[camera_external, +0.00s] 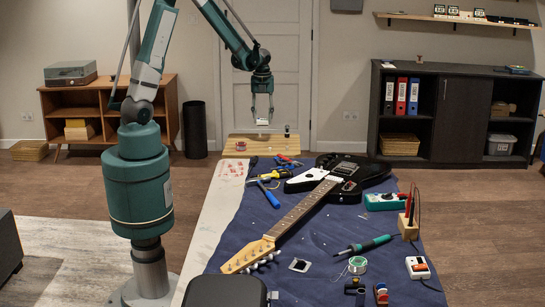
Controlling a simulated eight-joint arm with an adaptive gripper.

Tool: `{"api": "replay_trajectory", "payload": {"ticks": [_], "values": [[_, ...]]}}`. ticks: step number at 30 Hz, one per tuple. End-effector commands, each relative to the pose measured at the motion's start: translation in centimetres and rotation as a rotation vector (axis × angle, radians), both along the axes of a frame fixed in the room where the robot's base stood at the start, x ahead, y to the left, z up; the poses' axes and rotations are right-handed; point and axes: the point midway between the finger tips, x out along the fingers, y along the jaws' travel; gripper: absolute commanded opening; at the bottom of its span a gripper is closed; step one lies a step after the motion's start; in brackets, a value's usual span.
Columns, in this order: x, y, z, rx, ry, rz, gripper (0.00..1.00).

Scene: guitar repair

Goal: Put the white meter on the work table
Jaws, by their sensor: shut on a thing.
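My gripper (262,112) points down above the far end of the work table (238,213). It is shut on a small white thing, which looks like the white meter (262,121); its face is too small to read. The held thing appears above the wooden board (262,146) at the table's far edge, seemingly clear of it, though the exact gap is hard to tell. The table has a blue mat and a pale bare strip along its left side.
A black-and-white guitar (325,190) lies across the mat. Pliers and screwdrivers (268,180) lie left of its body. A teal meter (385,202), a soldering iron (365,244) and a white-and-orange device (418,268) are at right. The pale left strip has free room.

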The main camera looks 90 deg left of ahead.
Motion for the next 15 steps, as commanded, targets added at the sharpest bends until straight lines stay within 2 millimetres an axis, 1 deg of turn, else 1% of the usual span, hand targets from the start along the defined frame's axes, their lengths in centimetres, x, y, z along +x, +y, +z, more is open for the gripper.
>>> {"api": "replay_trajectory", "payload": {"ticks": [5, 8, 11, 15], "values": [[0.3, -0.1, 0.0, 0.000, 0.000, -0.004, 0.22], [0.8, -0.4, 0.0, 0.000, 0.000, -0.013, 0.22], [1.8, -0.9, 0.1, 0.000, 0.000, -0.028, 0.22], [3.8, -2.0, 0.1, 0.000, 0.000, -0.062, 0.22]]}}
